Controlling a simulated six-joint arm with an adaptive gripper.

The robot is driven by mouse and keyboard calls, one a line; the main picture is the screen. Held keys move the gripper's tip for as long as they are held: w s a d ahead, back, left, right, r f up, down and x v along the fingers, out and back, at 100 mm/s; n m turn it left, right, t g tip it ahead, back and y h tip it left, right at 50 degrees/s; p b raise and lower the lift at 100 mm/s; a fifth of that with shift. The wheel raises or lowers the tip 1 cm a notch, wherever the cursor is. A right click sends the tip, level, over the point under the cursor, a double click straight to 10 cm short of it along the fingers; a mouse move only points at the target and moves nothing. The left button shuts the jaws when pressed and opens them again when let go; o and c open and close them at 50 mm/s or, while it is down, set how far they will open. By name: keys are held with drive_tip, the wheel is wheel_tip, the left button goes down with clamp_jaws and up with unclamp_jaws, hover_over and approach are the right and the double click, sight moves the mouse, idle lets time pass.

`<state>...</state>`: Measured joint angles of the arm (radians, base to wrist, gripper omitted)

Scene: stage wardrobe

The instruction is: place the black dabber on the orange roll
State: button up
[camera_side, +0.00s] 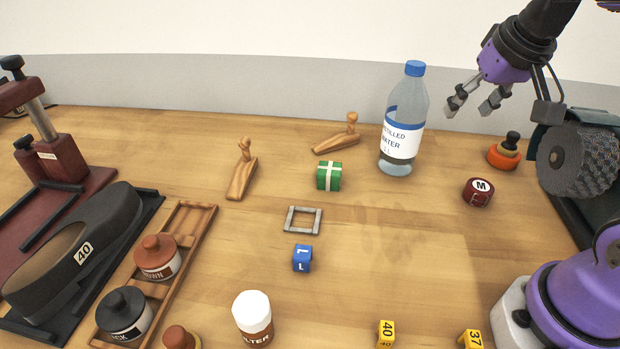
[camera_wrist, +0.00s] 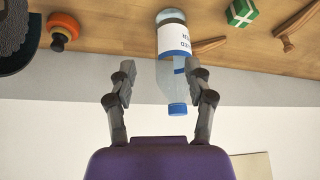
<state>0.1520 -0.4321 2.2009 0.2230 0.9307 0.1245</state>
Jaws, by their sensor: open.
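The orange roll (camera_side: 499,160) lies on the table at the right, beyond the dark red M roll. The black dabber (camera_side: 511,141) stands upright on top of it, its knob up. In the wrist view the orange roll (camera_wrist: 63,21) is at the upper left, with the black dabber (camera_wrist: 57,44) against it. My gripper (camera_side: 470,106) is open and empty. It is raised above the table, up and to the left of the orange roll and apart from the dabber.
A water bottle (camera_side: 404,118) stands left of my gripper. The dark red roll (camera_side: 478,191) sits in front of the orange roll. A green block (camera_side: 329,176), a grey frame (camera_side: 290,217) and a blue block (camera_side: 302,258) lie mid-table. Jars stand in a wooden rack (camera_side: 196,221) at left.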

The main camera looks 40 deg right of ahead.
drive_tip(key=s+a+f+n+t+y, duration=0.1)
drive_tip(key=s+a+f+n+y, duration=0.1)
drive_tip(key=s+a+n, duration=0.2)
drive_tip(key=a+n, duration=0.1)
drive_tip(key=a, duration=0.2)
drive_tip(key=shift+s+a+f+n, duration=0.2)
drive_tip(key=shift+a+f+n, duration=0.1)
